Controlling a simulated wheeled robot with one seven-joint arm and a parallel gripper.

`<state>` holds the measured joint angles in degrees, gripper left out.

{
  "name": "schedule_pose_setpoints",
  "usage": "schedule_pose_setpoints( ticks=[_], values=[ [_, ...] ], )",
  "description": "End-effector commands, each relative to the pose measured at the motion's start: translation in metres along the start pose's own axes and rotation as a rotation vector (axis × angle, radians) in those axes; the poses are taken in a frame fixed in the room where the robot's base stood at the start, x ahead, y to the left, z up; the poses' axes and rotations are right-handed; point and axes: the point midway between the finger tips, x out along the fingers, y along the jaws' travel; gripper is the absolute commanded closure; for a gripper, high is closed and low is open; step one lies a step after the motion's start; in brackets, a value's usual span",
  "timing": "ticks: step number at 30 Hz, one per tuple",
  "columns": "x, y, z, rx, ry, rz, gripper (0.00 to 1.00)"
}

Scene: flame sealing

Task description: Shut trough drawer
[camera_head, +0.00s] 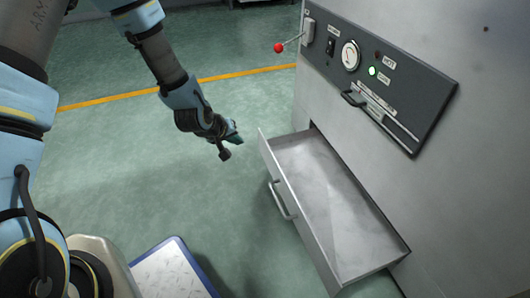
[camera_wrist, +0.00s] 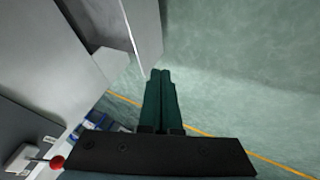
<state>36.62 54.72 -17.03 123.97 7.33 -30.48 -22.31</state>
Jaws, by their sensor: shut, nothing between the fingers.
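The trough drawer (camera_head: 325,200) is a grey metal drawer, pulled out from the lower part of a grey cabinet, and its inside looks empty. Its front panel carries a bar handle (camera_head: 282,200) facing left. My gripper (camera_head: 238,138) is shut and empty, in the air to the left of the drawer's far front corner, apart from it. In the wrist view, the closed green fingers (camera_wrist: 160,90) point towards the floor beside the drawer (camera_wrist: 137,25). The handle is not visible in the wrist view.
The cabinet (camera_head: 440,200) has a dark control panel (camera_head: 385,85) with a gauge, a lit green lamp and a red-knobbed lever (camera_head: 279,48). A blue-edged white board (camera_head: 170,272) is at the bottom. Green floor lies open left of the drawer.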

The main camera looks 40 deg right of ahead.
Motion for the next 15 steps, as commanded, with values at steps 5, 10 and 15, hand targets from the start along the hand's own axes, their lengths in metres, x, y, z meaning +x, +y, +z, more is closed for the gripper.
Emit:
schedule_pose_setpoints(
  ticks=[5, 10, 15],
  values=[
    [0.018, -0.001, 0.002, 0.0, 0.0, 0.002, 1.0],
    [0.052, -0.001, 0.003, 0.001, 0.0, 0.002, 1.0],
    [0.088, -0.001, 0.003, 0.001, 0.001, 0.002, 1.0]
  ],
)
